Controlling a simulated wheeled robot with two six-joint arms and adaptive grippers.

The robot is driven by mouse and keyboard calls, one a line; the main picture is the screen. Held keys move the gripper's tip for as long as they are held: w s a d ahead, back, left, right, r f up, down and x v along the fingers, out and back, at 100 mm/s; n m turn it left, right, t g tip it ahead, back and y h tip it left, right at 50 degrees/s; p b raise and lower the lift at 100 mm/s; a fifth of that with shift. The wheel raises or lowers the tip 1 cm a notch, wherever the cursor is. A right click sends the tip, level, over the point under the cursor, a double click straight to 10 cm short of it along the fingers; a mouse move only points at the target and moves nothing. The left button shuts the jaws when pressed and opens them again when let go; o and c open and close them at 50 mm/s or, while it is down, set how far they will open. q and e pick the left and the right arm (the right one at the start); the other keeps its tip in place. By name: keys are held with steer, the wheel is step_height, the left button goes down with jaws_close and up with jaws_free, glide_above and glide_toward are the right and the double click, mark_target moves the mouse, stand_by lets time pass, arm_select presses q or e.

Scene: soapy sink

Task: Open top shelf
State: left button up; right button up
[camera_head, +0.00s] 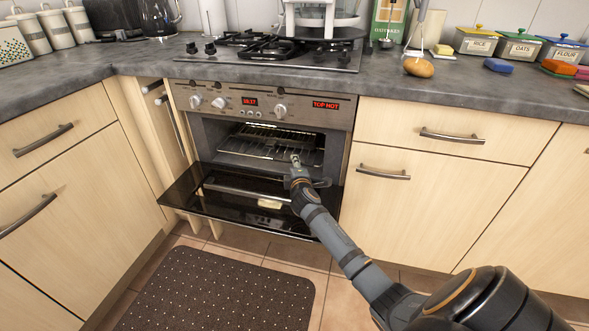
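The oven (262,104) stands under the counter with its dark glass door (185,196) folded down and open. A wire rack (262,138) shows inside the lit cavity. My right arm comes in from the lower right, and its gripper (296,160) is at the oven opening, above the open door and in front of the rack. It is small and seen from behind, so I cannot tell whether its fingers are apart or whether it touches the rack. My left gripper is not in view.
The counter (440,72) holds a hob (265,48) above the oven, with jars, sponges and a potato (419,68) at the right. Closed cabinets with handles flank the oven. A dark mat (215,292) lies on the tiled floor in front.

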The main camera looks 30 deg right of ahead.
steer(key=shift+w+d, duration=0.1)
steer(key=shift+w, duration=0.05)
jaws_close()
stand_by(0.4)
